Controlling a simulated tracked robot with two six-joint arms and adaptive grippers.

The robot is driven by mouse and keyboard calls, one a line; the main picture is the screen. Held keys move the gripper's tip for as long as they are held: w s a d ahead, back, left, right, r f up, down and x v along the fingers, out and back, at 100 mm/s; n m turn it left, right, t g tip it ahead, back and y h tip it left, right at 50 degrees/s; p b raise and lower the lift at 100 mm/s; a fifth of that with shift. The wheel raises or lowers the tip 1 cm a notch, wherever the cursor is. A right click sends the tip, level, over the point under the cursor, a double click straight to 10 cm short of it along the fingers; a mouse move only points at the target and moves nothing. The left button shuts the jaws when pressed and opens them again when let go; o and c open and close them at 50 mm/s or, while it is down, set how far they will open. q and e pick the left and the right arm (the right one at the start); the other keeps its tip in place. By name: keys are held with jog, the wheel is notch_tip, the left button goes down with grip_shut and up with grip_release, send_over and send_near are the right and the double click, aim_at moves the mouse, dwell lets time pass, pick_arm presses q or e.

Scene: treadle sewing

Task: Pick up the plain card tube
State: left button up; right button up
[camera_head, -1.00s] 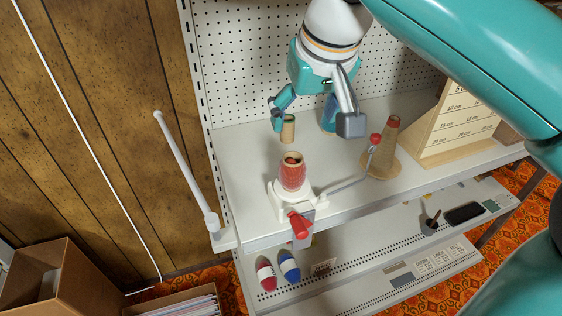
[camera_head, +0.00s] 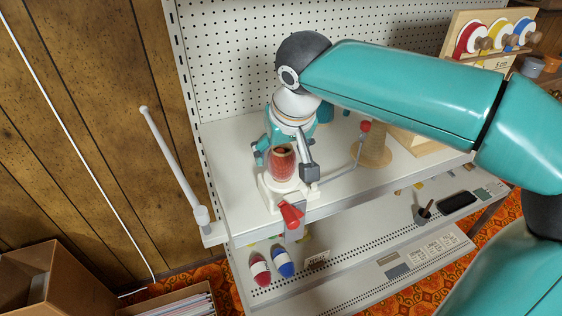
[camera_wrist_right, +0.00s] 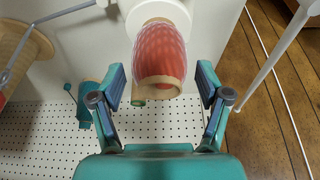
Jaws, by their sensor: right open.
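The plain card tube is mostly hidden in the head view, behind the red-wound tube and my right gripper. A small tan-green edge low beside the red-wound tube in the right wrist view (camera_wrist_right: 138,102) may be part of it; I cannot be sure. The red-wound tube (camera_head: 281,163) stands upright on the white winder (camera_head: 270,193). My right gripper (camera_head: 283,158) is open, just behind the red-wound tube in the head view. In the right wrist view its fingers (camera_wrist_right: 160,76) show on either side of that tube, with nothing held. My left gripper is out of view.
A teal object (camera_wrist_right: 88,100) stands behind. A pegboard (camera_head: 230,60) closes off the back. The shelf's left part (camera_head: 225,160) is clear.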

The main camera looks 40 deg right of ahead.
jog(key=shift+x, duration=1.05)
jog(key=c, duration=0.9)
jog(key=shift+r, duration=0.15)
jog(key=shift+c, duration=0.2)
